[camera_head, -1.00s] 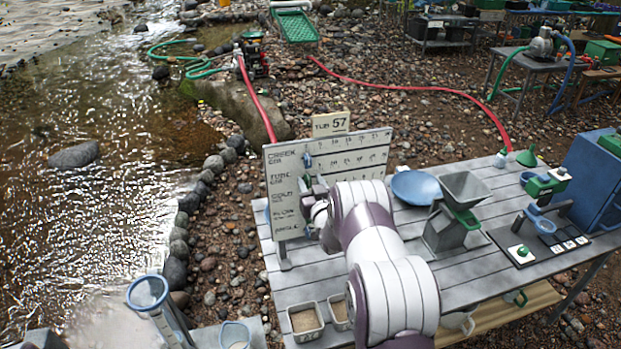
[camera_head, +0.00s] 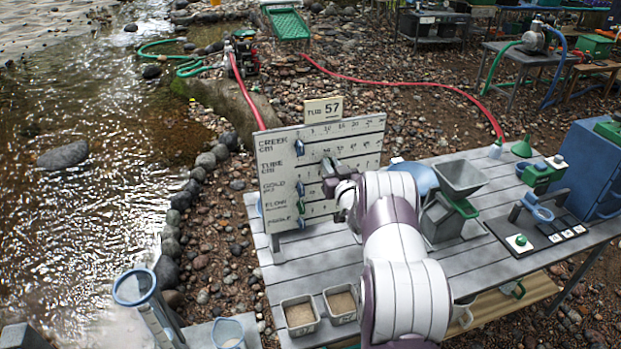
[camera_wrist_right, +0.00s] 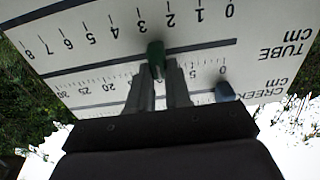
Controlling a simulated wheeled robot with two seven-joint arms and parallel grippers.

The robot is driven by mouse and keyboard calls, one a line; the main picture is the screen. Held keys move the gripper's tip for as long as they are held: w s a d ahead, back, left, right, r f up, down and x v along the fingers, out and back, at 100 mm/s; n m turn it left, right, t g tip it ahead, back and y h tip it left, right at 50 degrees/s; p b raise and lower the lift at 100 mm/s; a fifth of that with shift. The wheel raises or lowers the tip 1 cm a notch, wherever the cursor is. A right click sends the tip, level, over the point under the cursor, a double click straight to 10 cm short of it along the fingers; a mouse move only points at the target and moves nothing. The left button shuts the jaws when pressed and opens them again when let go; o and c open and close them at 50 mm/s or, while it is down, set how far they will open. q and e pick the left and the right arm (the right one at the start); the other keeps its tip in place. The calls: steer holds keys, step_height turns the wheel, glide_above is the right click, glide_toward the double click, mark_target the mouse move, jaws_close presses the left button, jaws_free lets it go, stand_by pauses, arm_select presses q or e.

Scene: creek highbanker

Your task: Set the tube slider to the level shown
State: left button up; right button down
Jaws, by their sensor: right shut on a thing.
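A pale board (camera_head: 345,140) with rows marked CREEK, TUBE, GOLD, FLOW and ANGLE stands on the slatted table. My right gripper (camera_head: 330,168) reaches the board's front. In the right wrist view the board (camera_wrist_right: 90,55) is upside down, and my right gripper (camera_wrist_right: 160,75) is shut on the green tube slider (camera_wrist_right: 156,58). The slider sits in the TUBE slot, roughly between the 2 and 3 marks. The blue creek slider (camera_wrist_right: 226,92) is close by, near the low end of its scale. My left gripper is not in view.
A blue bowl (camera_head: 420,176), partly behind my arm, and a grey hopper (camera_head: 462,178) stand right. Two sand tubs (camera_head: 300,315) sit at the front. A clear blue-rimmed tube (camera_head: 135,287) stands lower left.

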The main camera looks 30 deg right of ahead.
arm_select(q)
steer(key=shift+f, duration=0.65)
arm_select(e)
steer(key=shift+s+d, duration=0.15)
steer(key=shift+d, duration=0.5)
steer(key=shift+s+d, duration=0.15)
steer(key=shift+d, duration=0.45)
steer(key=c, duration=1)
jaws_free()
steer(key=shift+c, duration=0.2)
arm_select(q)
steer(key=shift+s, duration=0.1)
arm_select(e)
steer(key=shift+s+a+r, duration=0.1)
arm_select(q)
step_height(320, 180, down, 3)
steer(key=b, duration=0.3)
arm_select(e)
steer(key=v, duration=1.2)
steer(key=shift+s, duration=0.4)
